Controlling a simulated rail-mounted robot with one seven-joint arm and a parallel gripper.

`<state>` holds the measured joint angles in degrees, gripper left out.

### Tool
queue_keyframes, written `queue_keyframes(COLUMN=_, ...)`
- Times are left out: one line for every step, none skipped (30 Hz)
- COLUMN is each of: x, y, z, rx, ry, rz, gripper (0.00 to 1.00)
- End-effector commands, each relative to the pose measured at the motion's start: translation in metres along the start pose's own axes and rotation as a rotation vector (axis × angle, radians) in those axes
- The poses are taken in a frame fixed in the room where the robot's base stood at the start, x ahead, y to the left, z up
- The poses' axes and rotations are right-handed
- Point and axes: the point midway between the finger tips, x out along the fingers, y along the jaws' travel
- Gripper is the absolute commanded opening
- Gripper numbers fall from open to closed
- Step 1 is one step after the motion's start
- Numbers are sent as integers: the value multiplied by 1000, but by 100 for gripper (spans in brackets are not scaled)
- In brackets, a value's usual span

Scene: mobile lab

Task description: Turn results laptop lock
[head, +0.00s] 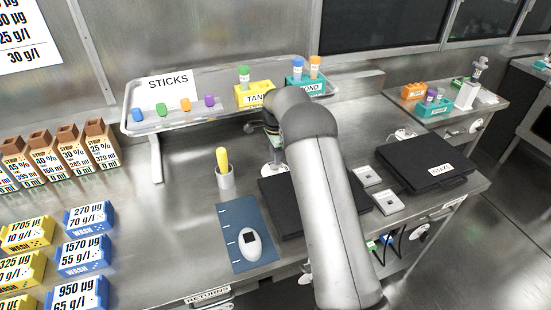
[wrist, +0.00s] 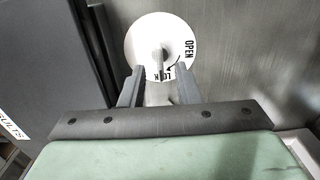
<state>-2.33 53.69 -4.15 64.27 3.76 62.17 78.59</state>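In the wrist view a white round lock dial (wrist: 138,40) carries the words OPEN and LOCK and an arrow. A small knob (wrist: 158,52) stands at its middle. My gripper (wrist: 160,68) is open, its two fingers pointing at the dial, one on each side of the knob's line. I cannot tell how near the tips are to the knob. A dark laptop body (wrist: 50,50) stands at the left, with part of a RESULTS label (wrist: 12,127). In the head view a dark laptop (head: 283,207) lies partly behind my arm, which hides most of my gripper.
A second black laptop (head: 425,163) lies at the right. A blue notebook (head: 236,217) with a white device (head: 250,244) and a cup (head: 225,178) with a yellow-handled tool are left of my arm. A raised tray (head: 215,113) with tube racks stands behind.

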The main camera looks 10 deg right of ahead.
Motion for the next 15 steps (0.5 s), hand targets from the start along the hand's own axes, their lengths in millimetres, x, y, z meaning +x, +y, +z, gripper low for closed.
queue_keyframes(x=7, y=0, z=0, rx=0, ry=-1, rz=3, gripper=29)
queue_keyframes(x=10, y=0, z=0, rx=0, ry=0, rz=2, gripper=29)
queue_keyframes(x=14, y=0, z=0, rx=0, ry=0, rz=1, gripper=29)
queue_keyframes(x=17, y=0, z=0, rx=0, ry=0, rz=1, gripper=29)
queue_keyframes(x=19, y=0, z=0, rx=0, ry=0, rz=1, gripper=29)
queue_keyframes(x=21, y=0, z=0, rx=1, ry=0, rz=1, gripper=29)
queue_keyframes(x=23, y=0, z=0, rx=1, ry=0, rz=1, gripper=29)
queue_keyframes(x=24, y=0, z=0, rx=1, ry=0, rz=0, gripper=29)
queue_keyframes(x=24, y=0, z=0, rx=1, ry=0, rz=0, gripper=29)
queue_keyframes(x=25, y=0, z=0, rx=1, ry=0, rz=-1, gripper=29)
queue_keyframes(x=25, y=0, z=0, rx=1, ry=0, rz=-1, gripper=29)
queue_keyframes(x=25, y=0, z=0, rx=1, ry=0, rz=-1, gripper=29)
queue_keyframes(x=25, y=0, z=0, rx=1, ry=0, rz=-1, gripper=29)
queue_keyframes(x=25, y=0, z=0, rx=1, ry=0, rz=-1, gripper=29)
queue_keyframes(x=25, y=0, z=0, rx=1, ry=0, rz=-1, gripper=29)
